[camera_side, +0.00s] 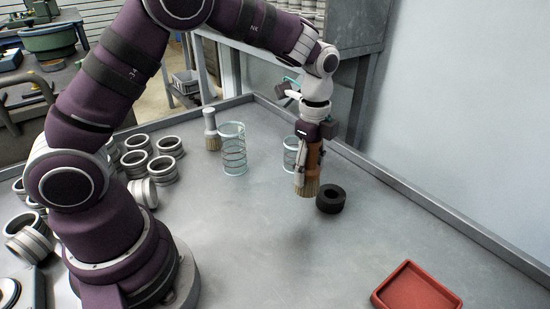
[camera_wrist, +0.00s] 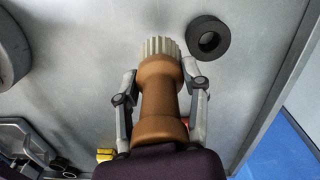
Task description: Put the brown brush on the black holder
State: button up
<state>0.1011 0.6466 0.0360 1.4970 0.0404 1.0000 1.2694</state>
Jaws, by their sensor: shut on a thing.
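The brown brush (camera_side: 314,157) is in my gripper (camera_side: 308,160), upright with its pale bristles pointing down. My gripper is shut on its brown handle. In the wrist view the brush (camera_wrist: 159,90) lies between the two fingers of my gripper (camera_wrist: 160,92), bristles toward the top of the picture. The black holder (camera_side: 331,199) is a short dark ring on the table, just right of the bristles in the side view. In the wrist view the holder (camera_wrist: 209,38) is at the upper right of the bristles, apart from them. The bristles appear to hang above the table.
A wire holder (camera_side: 233,150) stands left of my gripper, and another (camera_side: 291,154) is partly hidden behind it. A grey-handled brush (camera_side: 211,130) stands farther left. Several metal rings (camera_side: 136,160) lie at left. A red tray (camera_side: 416,289) is at front right. The table's middle is clear.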

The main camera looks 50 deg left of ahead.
jog(key=w, duration=0.6)
jog(key=shift+w+d+f, duration=0.3)
jog(key=shift+w+f, duration=0.05)
jog(key=shift+f, duration=1.7)
jog(key=o, duration=1.2)
jog(key=shift+f, duration=0.15)
